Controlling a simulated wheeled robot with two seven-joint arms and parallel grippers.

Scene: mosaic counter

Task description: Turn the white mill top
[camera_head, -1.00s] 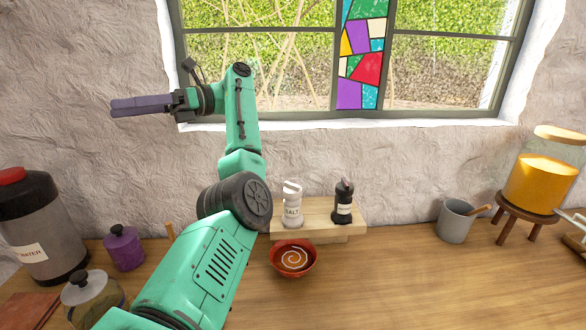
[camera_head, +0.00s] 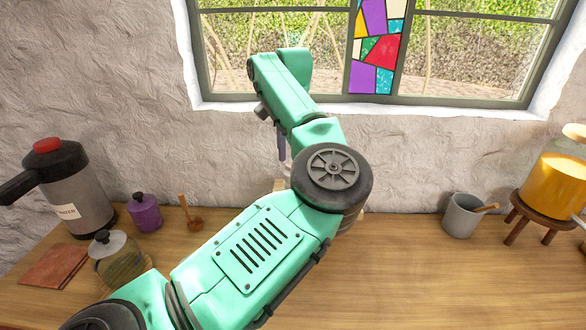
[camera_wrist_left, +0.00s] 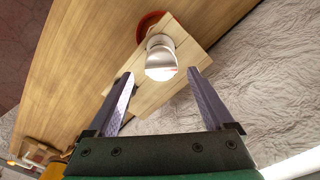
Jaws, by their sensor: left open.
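The white mill (camera_wrist_left: 160,58) stands on a pale wooden board in the left wrist view, seen from above. My left gripper (camera_wrist_left: 160,74) is open, its two purple fingers reaching to either side of the mill's near edge. The mill lies ahead of and between the fingertips, with gaps on both sides and no visible contact. In the head view my left arm covers most of the mill's place, and only a purple finger (camera_head: 282,145) shows below the wrist. My right gripper is not in view.
The wooden board (camera_wrist_left: 180,92) lies near the wall, and a red bowl (camera_wrist_left: 148,22) is beside the mill. A flask (camera_head: 72,190) and purple jar (camera_head: 145,212) are at left.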

